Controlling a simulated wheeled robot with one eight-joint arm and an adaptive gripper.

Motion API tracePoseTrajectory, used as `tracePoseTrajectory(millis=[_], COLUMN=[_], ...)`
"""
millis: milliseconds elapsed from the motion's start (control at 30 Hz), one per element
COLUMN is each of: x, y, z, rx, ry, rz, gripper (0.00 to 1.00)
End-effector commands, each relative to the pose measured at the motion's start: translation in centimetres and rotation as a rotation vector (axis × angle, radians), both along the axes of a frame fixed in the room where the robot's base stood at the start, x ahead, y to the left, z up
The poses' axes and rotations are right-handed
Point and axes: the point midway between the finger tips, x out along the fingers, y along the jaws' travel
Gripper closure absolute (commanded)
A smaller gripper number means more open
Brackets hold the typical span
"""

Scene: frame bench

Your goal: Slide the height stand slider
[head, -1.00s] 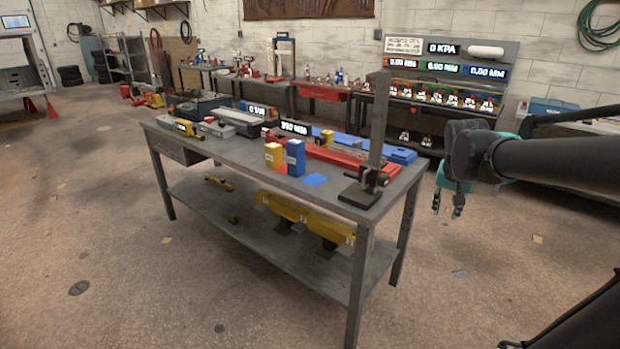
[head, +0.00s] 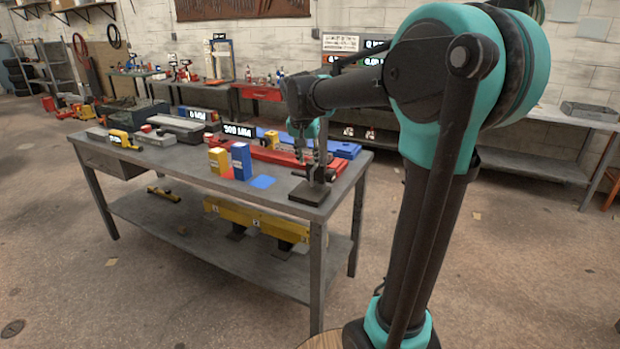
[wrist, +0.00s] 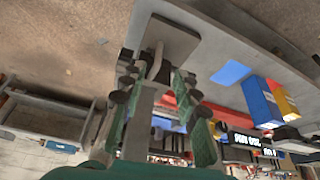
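The height stand (head: 310,195) has a dark flat base and an upright post at the right end of the bench. In the wrist view, which looks upside down, its base plate (wrist: 172,36) is at the top. The grey post (wrist: 143,118) runs down from there between my fingers. The slider (head: 319,174) is low on the post, just above the base, and partly hidden by my gripper. My gripper (head: 311,155) hangs at the post above the base. In the wrist view its fingers (wrist: 160,88) are spread on either side of the post. I cannot tell whether either finger touches.
On the grey bench (head: 190,185), a yellow box (head: 218,161), a blue box (head: 241,160) and a blue patch (head: 263,182) are left of the stand. A red rail (head: 275,155) and a display (head: 239,130) are behind. The floor right of the bench is open.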

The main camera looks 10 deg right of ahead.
Motion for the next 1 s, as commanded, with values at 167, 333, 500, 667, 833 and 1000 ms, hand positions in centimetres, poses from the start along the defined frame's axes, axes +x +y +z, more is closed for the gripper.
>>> tracePoseTrajectory(millis=[167,333,500,667,833,1000], x=[1.3,2.3,3.1,3.3,3.3,3.3], y=[-0.6,-1.1,-1.4,-1.6,-1.6,-1.5], z=[-3.4,-6.2,-8.0,-8.8,-8.9,-8.9], rx=[-0.001,-0.001,-0.001,-0.001,-0.001,0.000], ry=[0.000,0.000,0.000,0.001,0.001,0.000], rz=[0.000,0.000,0.000,0.001,0.001,0.001], gripper=[0.69,0.69,0.69,0.69,0.69,0.77])
